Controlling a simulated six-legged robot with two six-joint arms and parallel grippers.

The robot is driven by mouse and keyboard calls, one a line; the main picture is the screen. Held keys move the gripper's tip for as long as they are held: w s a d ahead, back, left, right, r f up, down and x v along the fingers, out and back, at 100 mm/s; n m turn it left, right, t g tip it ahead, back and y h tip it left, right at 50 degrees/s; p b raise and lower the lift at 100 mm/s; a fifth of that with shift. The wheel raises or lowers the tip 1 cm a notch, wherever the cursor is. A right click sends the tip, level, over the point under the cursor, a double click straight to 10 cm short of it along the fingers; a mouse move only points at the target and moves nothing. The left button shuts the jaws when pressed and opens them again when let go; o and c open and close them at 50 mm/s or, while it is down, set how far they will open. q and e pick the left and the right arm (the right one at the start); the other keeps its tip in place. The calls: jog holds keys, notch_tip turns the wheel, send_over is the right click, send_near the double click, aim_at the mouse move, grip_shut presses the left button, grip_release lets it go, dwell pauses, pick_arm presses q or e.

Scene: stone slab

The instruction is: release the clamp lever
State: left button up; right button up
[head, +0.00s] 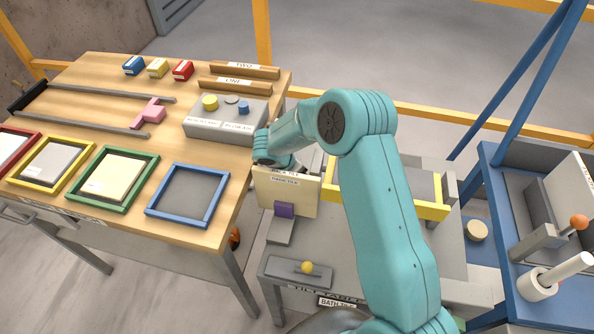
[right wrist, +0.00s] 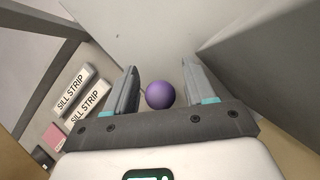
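In the right wrist view my right gripper (right wrist: 162,82) is open, with a gap on each side of a purple ball (right wrist: 160,95) that sits between its fingers. The ball looks like a lever knob, but no lever shaft shows. A lever with an orange ball (head: 579,222) stands on the blue bench at the right. A yellow ball (head: 307,267) sits on a grey plate at the front of the tilt table. My left gripper is not in view.
A wooden table (head: 226,180) at the left holds coloured frames, a grey button box (head: 215,128) and small blocks. Sill strips (right wrist: 88,100) lie left of the gripper in the wrist view.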

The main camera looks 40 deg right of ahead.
notch_tip(320, 180, up, 20)
jog(key=p, duration=0.1)
dwell(0.5)
